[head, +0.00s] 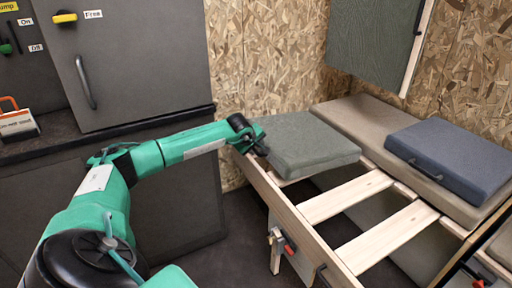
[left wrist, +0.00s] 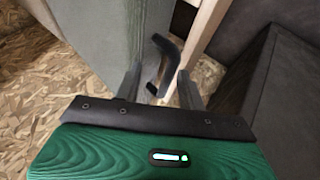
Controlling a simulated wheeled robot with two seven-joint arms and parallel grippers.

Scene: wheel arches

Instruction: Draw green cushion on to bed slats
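The green cushion (head: 305,145), a flat grey-green pad, lies at the far left end of the bed frame. The bed slats (head: 347,197) are pale wooden boards with open gaps in front of it. My left gripper (head: 259,142) is at the cushion's left edge. In the left wrist view, the left gripper (left wrist: 160,82) has its two fingers apart, with a black handle (left wrist: 170,58) on the cushion's side (left wrist: 112,35) showing between and just beyond the fingertips. I cannot tell whether the fingers touch the handle. My right gripper is not in view.
A blue cushion (head: 450,157) with a handle lies on a long brown cushion (head: 365,125) at the right. A green panel (head: 375,40) hangs above. A clamp (head: 281,243) sits on the frame's front side. A dark cabinet (head: 130,60) stands at the left.

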